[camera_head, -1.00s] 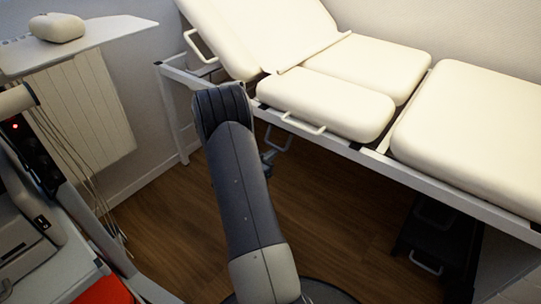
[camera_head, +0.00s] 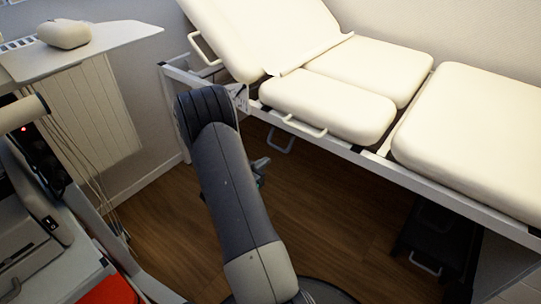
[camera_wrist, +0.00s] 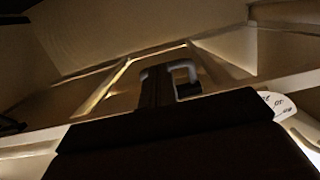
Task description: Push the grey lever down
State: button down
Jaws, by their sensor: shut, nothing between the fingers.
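The grey lever (camera_head: 283,136) is a dark grey loop hanging under the front rail of the couch in the head view, right of my arm. In the wrist view, a pale grey loop (camera_wrist: 185,68) shows just right of my gripper (camera_wrist: 156,74); I cannot tell if it is the same lever. My gripper is a dark, narrow, shut shape with nothing held. Its tips overlap the loop's left side in the picture, and contact cannot be told. In the head view my arm hides most of the gripper.
The cream couch (camera_head: 465,125) has a white frame and a white side handle (camera_head: 304,128) above the lever. A black step stool (camera_head: 436,240) stands beneath at the right. A cart with cables (camera_head: 30,165) and a radiator (camera_head: 95,115) are at the left. Wooden floor lies clear between.

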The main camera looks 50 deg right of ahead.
jog(key=a, duration=0.3)
jog(key=a+p, duration=0.1)
jog(key=a, duration=0.1)
jog(key=shift+s+a+r, duration=0.15)
jog(key=shift+s+r, duration=0.1)
jog(key=shift+r, duration=0.15)
jog(key=d+f+b, duration=0.2)
jog(key=d+b, duration=0.1)
jog(key=d, duration=0.5)
notch_tip(320, 180, up, 7)
jog(key=p, duration=0.2)
jog(key=shift+w+a+f+p, duration=0.15)
jog(key=shift+w+a+p, duration=0.15)
jog(key=shift+p, duration=0.05)
